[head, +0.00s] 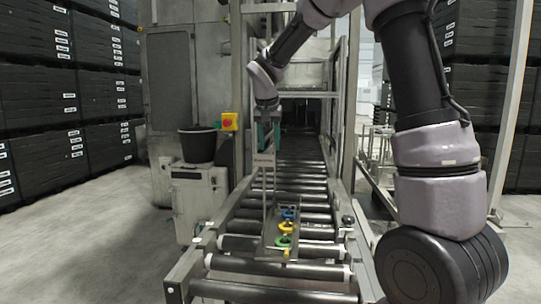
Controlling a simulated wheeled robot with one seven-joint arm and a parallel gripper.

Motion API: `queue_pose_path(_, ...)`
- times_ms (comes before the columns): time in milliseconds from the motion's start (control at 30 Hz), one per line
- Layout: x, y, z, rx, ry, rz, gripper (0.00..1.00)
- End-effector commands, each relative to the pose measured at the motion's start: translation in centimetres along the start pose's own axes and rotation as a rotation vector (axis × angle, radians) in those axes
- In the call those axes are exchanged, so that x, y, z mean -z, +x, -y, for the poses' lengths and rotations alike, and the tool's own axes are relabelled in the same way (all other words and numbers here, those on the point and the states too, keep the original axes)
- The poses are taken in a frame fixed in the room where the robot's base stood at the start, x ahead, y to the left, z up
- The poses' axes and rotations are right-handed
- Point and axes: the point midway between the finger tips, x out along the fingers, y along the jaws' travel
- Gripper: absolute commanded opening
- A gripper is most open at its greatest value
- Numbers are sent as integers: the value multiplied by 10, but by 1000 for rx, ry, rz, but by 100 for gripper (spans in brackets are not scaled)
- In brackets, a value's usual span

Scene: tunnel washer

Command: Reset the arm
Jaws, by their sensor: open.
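My arm reaches in from the upper right, over the roller conveyor. My gripper (265,138) hangs pointing down at the far part of the conveyor, with its teal fingers apart. Just below or behind the fingers is the labelled upper plate of a metal carrier (268,242). Whether the fingers touch this plate, I cannot tell. The carrier stands on the near rollers. On its base lie a blue ring (287,214), a yellow ring (287,227) and a green ring (283,241).
The roller conveyor (315,233) runs into the washer opening between metal frame posts. A black bucket (198,146) stands on a grey cabinet (196,195) at left, near a yellow box with a red button (229,122). Black crates (40,100) are stacked at both sides. The left floor is clear.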

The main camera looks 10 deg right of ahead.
Motion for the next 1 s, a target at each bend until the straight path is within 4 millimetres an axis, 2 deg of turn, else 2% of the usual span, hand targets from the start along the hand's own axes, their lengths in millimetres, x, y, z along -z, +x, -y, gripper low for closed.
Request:
queue_pose_path(100, 0, -23, 1, 3, -1, -3, 46)
queue_pose_path(300, 0, -44, 0, 3, -1, -2, 46)
queue_pose_path(367, -1, -50, -4, 6, 2, -2, 46)
queue_pose_path(467, -9, -64, -21, 24, 10, -2, 46)
queue_pose_path(567, -25, -86, -49, 57, 23, -3, 46)
queue_pose_path(700, -58, -115, -91, 118, 44, -11, 46)
queue_pose_path(1000, -143, -151, -159, 253, 88, -63, 46)
